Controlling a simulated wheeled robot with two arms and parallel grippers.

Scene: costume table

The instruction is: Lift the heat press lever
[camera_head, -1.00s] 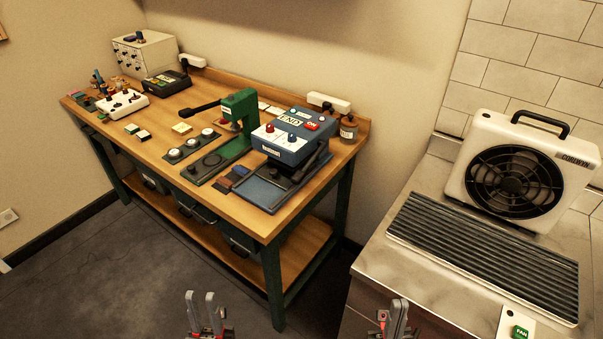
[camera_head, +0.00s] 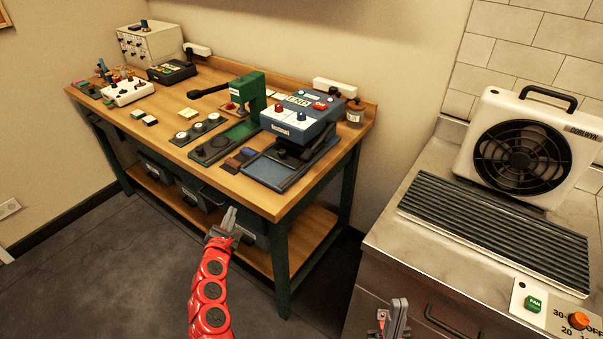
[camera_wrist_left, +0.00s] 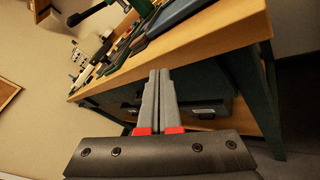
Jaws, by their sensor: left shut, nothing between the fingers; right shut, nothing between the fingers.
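The heat press (camera_head: 298,122) stands on the right end of the wooden workbench (camera_head: 178,153). My right gripper (camera_head: 392,306) is shut and empty at the bottom, in front of the steel counter.
A green hand press (camera_head: 245,97) stands left of the heat press. Bins (camera_head: 196,192) sit on the bench's lower shelf. A fan heater (camera_head: 522,150) and ribbed mat (camera_head: 490,240) are on the counter (camera_head: 383,235) at the right. The floor before the bench is clear.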

